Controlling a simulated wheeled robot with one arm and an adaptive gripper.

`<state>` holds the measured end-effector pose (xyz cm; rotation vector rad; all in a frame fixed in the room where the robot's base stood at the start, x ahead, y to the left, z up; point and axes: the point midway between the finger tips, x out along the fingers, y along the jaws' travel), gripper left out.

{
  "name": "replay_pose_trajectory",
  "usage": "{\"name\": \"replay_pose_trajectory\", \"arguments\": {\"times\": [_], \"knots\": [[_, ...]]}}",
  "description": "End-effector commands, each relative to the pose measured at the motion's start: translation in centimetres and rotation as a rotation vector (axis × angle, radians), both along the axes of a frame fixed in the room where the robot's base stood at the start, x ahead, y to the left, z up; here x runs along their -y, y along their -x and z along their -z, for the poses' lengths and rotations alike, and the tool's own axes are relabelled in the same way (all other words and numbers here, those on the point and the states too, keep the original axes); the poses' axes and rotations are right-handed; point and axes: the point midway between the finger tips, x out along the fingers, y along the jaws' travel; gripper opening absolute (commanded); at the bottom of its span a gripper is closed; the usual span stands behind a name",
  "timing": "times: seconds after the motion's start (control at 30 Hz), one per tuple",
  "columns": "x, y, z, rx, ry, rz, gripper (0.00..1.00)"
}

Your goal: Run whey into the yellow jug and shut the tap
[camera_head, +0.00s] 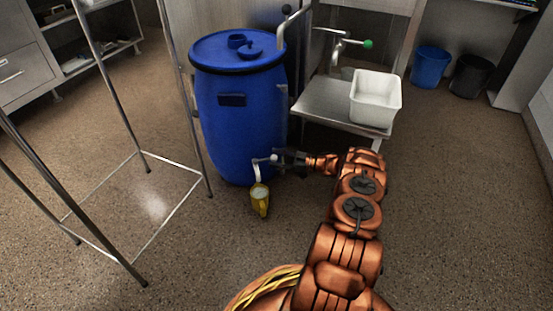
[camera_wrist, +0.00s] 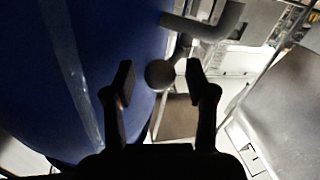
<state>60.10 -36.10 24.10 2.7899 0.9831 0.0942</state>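The blue barrel (camera_head: 240,125) stands on the floor, with a pale metal tap (camera_head: 258,161) low on its front. The yellow jug (camera_head: 262,208) is directly under the tap's spout, and something pale shows in its mouth. A whitish vertical strip runs from the tap to the jug; I cannot tell spout from stream. My gripper (camera_head: 287,157) is beside the tap, to its right. In the wrist view my gripper (camera_wrist: 160,82) has its two fingers apart, with the tap's round knob (camera_wrist: 159,74) between or just beyond them, not clamped. The jug is not visible there.
A metal stand (camera_head: 325,105) with a white tub (camera_head: 375,99) is right of the barrel. A thin metal frame (camera_head: 133,255) stands at left. A green-knobbed tap (camera_head: 367,43) and blue and black bins (camera_head: 430,67) are behind. The floor in front is clear.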

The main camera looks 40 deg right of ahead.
Motion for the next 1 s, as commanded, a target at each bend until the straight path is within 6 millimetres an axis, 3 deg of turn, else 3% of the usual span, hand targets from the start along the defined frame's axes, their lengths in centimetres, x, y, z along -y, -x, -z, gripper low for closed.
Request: {"name": "replay_pose_trajectory", "arguments": {"times": [0.37, 1.0], "knots": [[0.6, 0.5, 0.0, 0.0, 0.0, 0.003, 0.57], [6.9, 8.5, 0.0, 0.001, 0.002, 0.0, 0.57]]}}
